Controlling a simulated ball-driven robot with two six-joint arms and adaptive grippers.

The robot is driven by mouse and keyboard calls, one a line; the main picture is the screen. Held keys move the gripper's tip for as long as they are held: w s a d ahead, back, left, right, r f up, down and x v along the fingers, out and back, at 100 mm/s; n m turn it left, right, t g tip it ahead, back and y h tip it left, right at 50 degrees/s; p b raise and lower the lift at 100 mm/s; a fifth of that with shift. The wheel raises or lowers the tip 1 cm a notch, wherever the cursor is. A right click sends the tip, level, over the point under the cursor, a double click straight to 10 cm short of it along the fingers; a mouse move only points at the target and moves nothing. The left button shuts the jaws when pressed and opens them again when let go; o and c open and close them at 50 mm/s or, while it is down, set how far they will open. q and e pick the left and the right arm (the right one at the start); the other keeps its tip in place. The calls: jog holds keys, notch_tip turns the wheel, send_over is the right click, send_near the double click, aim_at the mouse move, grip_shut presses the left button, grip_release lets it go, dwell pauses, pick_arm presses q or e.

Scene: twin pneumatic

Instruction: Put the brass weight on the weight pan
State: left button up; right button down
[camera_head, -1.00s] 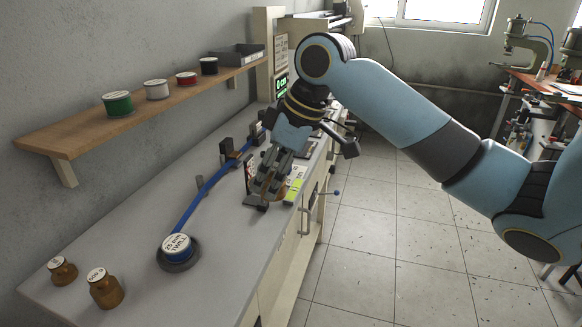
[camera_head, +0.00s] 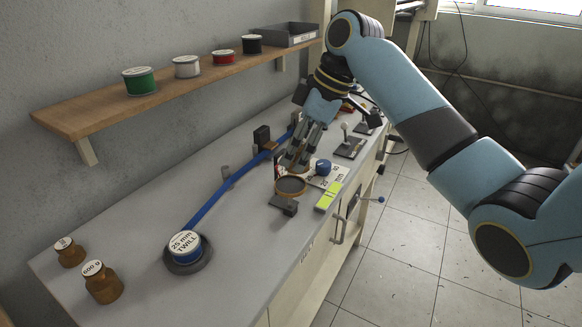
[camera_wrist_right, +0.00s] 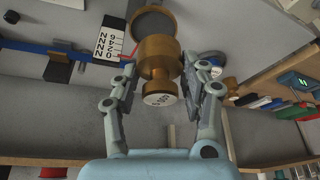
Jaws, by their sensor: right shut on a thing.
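My right gripper (camera_head: 297,158) is over the far part of the bench, just beyond the weight pan (camera_head: 291,186), a round dark dish with a brass-coloured rim. In the right wrist view the gripper (camera_wrist_right: 160,88) is shut on a brass weight (camera_wrist_right: 158,58), with a finger on each side of its neck and its labelled knob towards the camera. The pan (camera_wrist_right: 153,18) shows behind the weight's far end. Whether they touch cannot be told. In the head view the fingers mostly hide the held weight. My left gripper is not in view.
Two other brass weights, one nearer (camera_head: 103,283) and one smaller (camera_head: 69,252), stand at the bench's near left. A blue strap (camera_head: 226,186) runs from the twill spool (camera_head: 186,249) towards the gauge. A shelf (camera_head: 150,104) with several spools hangs on the wall.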

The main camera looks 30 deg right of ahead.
aim_at(290, 168)
jog(key=shift+w+a+f, duration=0.2)
jog(key=shift+w, duration=0.2)
jog(key=shift+w+a+f, duration=0.15)
jog(key=shift+w+f, duration=0.05)
jog(key=shift+w, duration=0.2)
notch_tip(290, 168, down, 4)
jog(key=shift+p, duration=0.3)
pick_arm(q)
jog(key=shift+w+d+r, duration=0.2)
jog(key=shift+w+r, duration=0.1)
pick_arm(e)
jog(key=shift+f, duration=0.1)
jog(key=c, duration=0.7)
grip_release()
jog(key=shift+f, duration=0.15)
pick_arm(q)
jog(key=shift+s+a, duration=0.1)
pick_arm(e)
jog(key=shift+o, duration=0.2)
pick_arm(q)
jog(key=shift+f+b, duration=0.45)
jog(key=shift+b, duration=0.05)
pick_arm(e)
jog(key=v, duration=1.2)
jog(key=shift+s, duration=0.1)
